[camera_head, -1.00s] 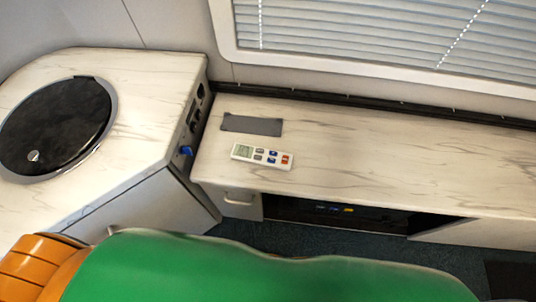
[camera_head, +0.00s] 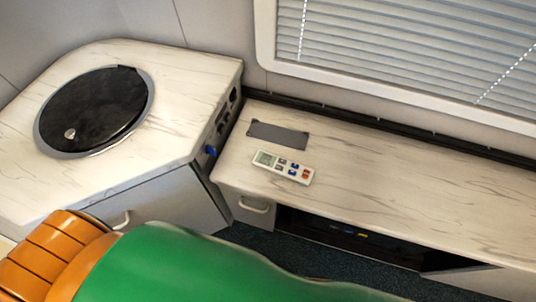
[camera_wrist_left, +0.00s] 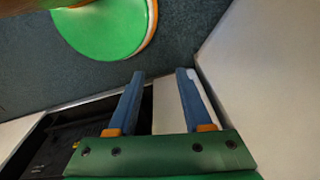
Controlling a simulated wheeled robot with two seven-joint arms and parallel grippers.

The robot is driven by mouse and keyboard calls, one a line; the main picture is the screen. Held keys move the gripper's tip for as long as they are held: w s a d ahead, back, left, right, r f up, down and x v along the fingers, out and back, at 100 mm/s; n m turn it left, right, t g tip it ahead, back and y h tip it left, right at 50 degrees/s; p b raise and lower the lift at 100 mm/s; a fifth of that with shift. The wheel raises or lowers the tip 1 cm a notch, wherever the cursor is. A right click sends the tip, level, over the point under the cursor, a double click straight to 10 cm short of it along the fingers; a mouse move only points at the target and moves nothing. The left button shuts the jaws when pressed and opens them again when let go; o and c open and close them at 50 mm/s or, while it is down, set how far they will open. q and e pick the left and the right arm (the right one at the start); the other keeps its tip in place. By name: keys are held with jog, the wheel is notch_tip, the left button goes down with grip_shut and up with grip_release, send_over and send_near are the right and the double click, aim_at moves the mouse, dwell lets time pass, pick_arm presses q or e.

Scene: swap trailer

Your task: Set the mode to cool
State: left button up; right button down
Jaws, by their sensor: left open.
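A white remote control (camera_head: 283,167) with a small screen and several grey, blue and red-orange buttons lies flat on the marbled counter (camera_head: 400,185), near its left end. What its screen reads is too small to tell. My left gripper (camera_wrist_left: 158,75) shows in the left wrist view with its two blue fingers apart and nothing between them. It is over the floor beside a white cabinet panel, away from the remote. My right gripper is in neither view.
A dark grey flat pad (camera_head: 278,135) lies just behind the remote. A higher counter with a round black lid (camera_head: 95,108) stands at the left. A window with blinds (camera_head: 420,50) is behind. An open dark recess (camera_head: 345,232) is under the counter. The counter right of the remote is clear.

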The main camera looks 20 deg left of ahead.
pick_arm(q)
grip_shut()
dwell(1.8)
